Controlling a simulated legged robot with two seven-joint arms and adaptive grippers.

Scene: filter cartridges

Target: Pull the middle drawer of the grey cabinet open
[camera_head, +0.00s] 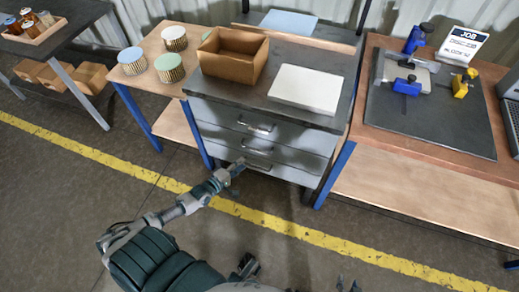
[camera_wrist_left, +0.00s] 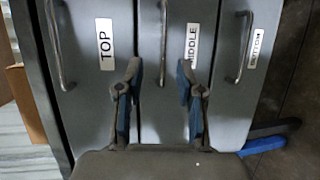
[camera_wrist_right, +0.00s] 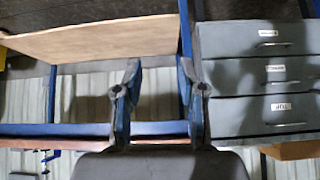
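The grey cabinet (camera_head: 319,122) stands ahead with its three drawers shut. In the left wrist view its faces appear turned sideways, labelled TOP, MIDDLE and BOTTOM. The middle drawer (camera_wrist_left: 178,110) has a bar handle (camera_wrist_left: 163,40), which lies between the lines of my left gripper's fingers, beyond the tips. My left gripper (camera_head: 239,165) is open and empty, close in front of the lower drawers; whether it touches the cabinet I cannot tell. My right gripper (camera_wrist_right: 158,75) is open and empty, apart from the cabinet, which appears upside down at the right of its view.
A cardboard box (camera_head: 233,56) and a white slab (camera_head: 306,89) rest on the cabinet. Several round filters (camera_head: 169,67) stand on the left bench. A workbench (camera_head: 430,195) with a dark mat (camera_head: 440,120) adjoins on the right. The floor in front is clear.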

